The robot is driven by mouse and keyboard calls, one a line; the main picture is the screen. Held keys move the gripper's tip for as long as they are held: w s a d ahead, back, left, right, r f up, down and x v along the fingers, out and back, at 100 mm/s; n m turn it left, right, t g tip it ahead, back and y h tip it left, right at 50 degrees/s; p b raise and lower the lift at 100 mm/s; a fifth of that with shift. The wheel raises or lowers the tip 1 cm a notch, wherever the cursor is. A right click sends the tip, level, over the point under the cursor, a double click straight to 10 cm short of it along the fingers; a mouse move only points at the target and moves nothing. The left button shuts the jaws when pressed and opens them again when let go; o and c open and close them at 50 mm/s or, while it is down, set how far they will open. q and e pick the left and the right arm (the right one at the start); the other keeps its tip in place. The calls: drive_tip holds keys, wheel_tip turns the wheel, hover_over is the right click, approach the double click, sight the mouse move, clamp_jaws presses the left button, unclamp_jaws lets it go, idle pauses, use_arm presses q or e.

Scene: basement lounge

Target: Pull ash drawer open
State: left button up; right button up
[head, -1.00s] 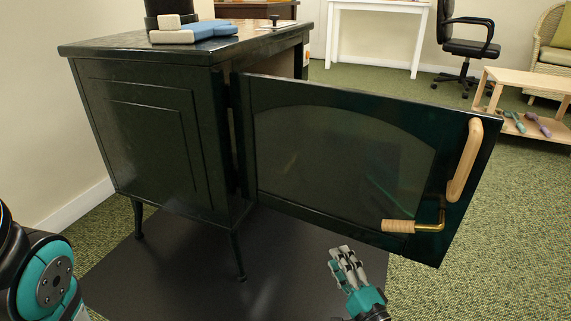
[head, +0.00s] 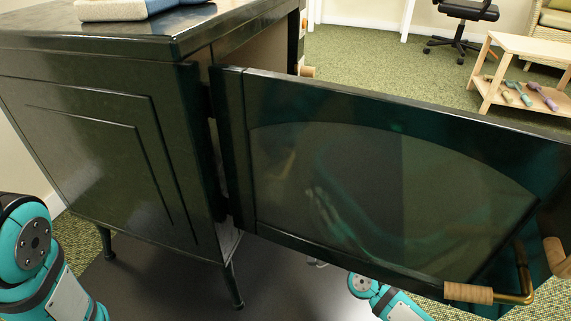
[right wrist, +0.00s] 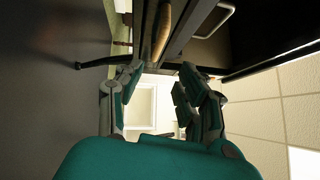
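The dark green stove (head: 90,150) stands at the left, its glass door (head: 350,190) swung open to the right. I cannot make out the ash drawer in the head view; the open door covers the stove's lower front. My right gripper is mostly hidden behind the door's lower edge, with a bit of finger (head: 318,263) showing. In the right wrist view, my right gripper (right wrist: 158,72) is open and empty. A wooden bar (right wrist: 162,30) lies just beyond its fingertips, and a metal loop handle (right wrist: 212,18) is farther right; which parts these belong to is unclear. My left gripper is out of view.
The door's brass and wood latch handle (head: 490,292) sticks out at the lower right. A dark floor mat (head: 185,285) lies under the stove. A low wooden shelf (head: 525,45) and an office chair (head: 462,30) stand far back on green carpet.

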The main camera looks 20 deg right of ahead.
drive_tip(key=b+x, duration=0.1)
drive_tip(key=x, duration=1.2)
drive_tip(key=shift+w+a+r, duration=0.1)
drive_tip(key=shift+w+a, duration=0.05)
drive_tip(key=shift+w, duration=0.2)
clamp_jaws()
drive_tip(key=shift+r, duration=0.1)
